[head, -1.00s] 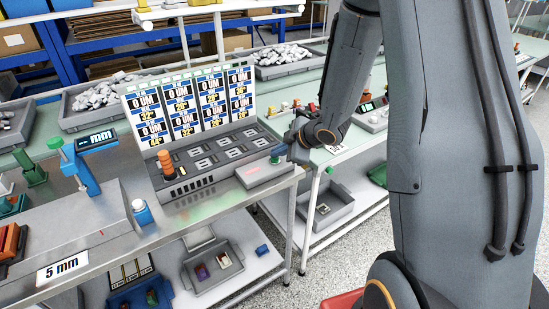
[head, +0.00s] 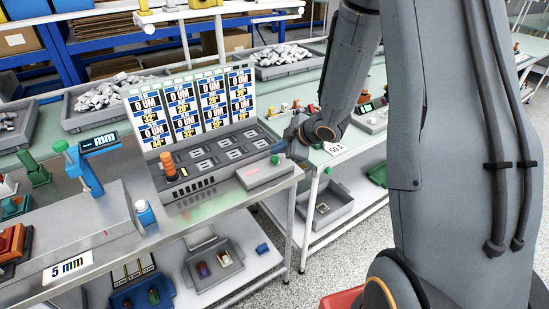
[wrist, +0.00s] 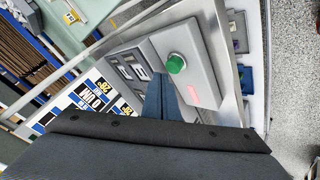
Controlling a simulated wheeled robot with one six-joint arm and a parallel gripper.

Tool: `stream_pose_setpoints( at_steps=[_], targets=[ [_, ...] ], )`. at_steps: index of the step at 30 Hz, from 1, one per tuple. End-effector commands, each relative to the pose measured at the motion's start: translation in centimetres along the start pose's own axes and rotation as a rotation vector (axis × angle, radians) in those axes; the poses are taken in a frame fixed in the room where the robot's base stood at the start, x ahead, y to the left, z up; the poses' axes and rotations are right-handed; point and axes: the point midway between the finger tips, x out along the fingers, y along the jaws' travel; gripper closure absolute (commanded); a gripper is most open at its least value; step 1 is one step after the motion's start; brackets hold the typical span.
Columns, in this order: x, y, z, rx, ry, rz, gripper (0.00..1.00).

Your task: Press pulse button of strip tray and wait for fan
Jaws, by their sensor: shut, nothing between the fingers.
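The strip tray (head: 205,162) is a grey unit on the metal bench, with dark slots in rows and a raised panel of number tiles (head: 193,104) behind it. At its right end is a grey box (head: 262,173) with a green pulse button (head: 275,160) and a small red lit mark. In the wrist view the green button (wrist: 175,63) stands clear on the box. My gripper (wrist: 160,78) is shut, its blue fingers empty and apart from the button, beside it over the slots. In the head view my wrist hides most of the gripper. I cannot identify a fan.
An orange stacked post (head: 168,165) stands at the tray's left end. Grey bins of white parts (head: 283,60) sit behind. Lower shelves hold trays.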

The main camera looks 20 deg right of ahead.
Motion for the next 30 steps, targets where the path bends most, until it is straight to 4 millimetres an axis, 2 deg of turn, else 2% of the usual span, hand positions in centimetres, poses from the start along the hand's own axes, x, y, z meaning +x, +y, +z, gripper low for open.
stream_pose_setpoints(
  at_steps=[5, 21, 30],
  targets=[
    [-0.2, 0.1, -0.2, 0.000, 0.000, 0.000, 1.00],
    [-3.5, 2.4, -2.5, 0.000, 0.000, 0.000, 1.00],
    [-3.5, 2.5, -2.5, 0.000, 0.000, 0.000, 1.00]
  ],
)
